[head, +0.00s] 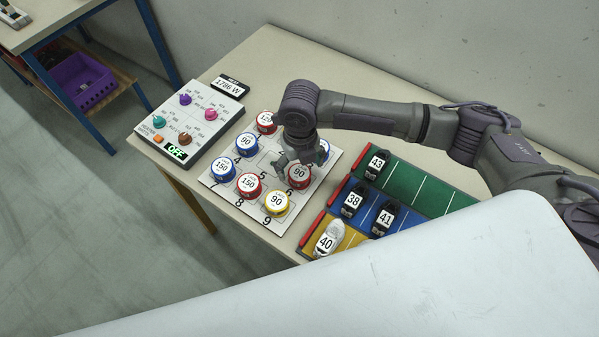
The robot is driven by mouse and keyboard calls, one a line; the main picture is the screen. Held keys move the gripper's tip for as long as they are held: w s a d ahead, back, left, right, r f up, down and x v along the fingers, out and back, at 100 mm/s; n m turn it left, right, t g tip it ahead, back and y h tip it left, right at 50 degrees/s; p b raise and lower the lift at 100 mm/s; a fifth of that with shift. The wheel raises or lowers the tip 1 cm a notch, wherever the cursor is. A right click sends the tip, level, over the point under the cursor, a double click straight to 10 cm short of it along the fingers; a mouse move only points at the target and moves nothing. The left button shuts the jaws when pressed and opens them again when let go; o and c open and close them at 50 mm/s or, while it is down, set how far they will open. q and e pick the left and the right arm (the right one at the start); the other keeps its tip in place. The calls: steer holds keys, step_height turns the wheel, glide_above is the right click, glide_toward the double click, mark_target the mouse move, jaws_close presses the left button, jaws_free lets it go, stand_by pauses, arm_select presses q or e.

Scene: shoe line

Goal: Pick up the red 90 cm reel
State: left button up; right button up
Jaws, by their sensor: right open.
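The red 90 cm reel (299,181) stands on the white numbered board (305,205), on its right side. Its label reads 90 and its top shows in part. My right gripper (287,163) is open, fingers pointing down, at the upper left of the red 90 reel and partly over it. I cannot tell whether a finger touches the reel. My left gripper is not in view.
Close by are a yellow 90 reel (276,203), a red 150 reel (249,185), blue reels and a red 120 reel (265,127). A control panel (190,125) stands left; coloured shoe lanes (415,185) lie right.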

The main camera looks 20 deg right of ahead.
mark_target(300, 172)
step_height(300, 172, down, 2)
steer(key=shift+f, duration=0.6)
steer(key=c, duration=1.2)
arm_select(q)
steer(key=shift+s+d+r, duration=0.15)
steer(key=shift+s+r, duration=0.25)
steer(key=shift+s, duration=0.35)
